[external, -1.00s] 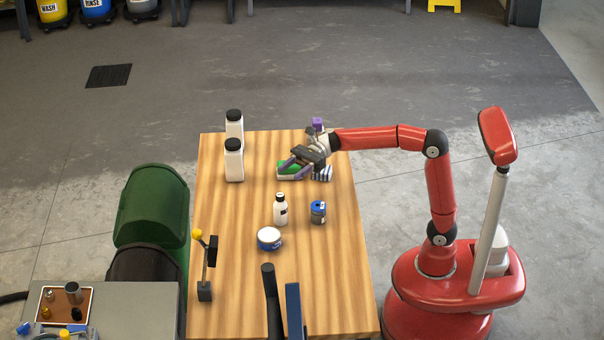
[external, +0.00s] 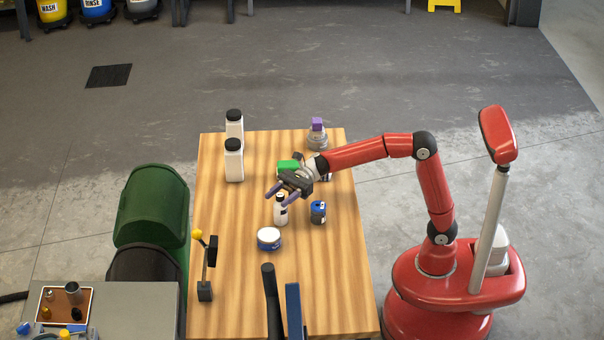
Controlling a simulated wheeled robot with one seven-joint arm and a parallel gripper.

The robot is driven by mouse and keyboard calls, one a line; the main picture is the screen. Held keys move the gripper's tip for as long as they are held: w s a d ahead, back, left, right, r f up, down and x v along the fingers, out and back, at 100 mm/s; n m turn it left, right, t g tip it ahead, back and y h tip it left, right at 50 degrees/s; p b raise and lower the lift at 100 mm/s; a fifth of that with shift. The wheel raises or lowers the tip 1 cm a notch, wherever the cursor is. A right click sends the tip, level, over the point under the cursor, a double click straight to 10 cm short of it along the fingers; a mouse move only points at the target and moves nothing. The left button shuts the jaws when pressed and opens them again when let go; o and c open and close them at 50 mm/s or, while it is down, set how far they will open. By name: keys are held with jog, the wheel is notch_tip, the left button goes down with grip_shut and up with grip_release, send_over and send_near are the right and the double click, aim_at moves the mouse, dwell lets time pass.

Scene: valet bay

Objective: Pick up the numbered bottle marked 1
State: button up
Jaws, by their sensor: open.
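No number is readable on any bottle. My gripper (external: 279,195) is open and empty, its purple fingers pointing to the left-front. It is above or just behind the small bottle's cap and overlaps it in the picture; I cannot tell whether they touch.
A blue-topped canister (external: 318,211) stands right of the small bottle, and a white-lidded blue tub (external: 269,238) in front. A green object (external: 288,167) and a grey jar with a purple top (external: 317,136) are behind. The left-middle of the table (external: 220,215) is clear.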

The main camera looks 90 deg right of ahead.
grip_shut()
jog(key=shift+r, duration=0.1)
dwell(0.3)
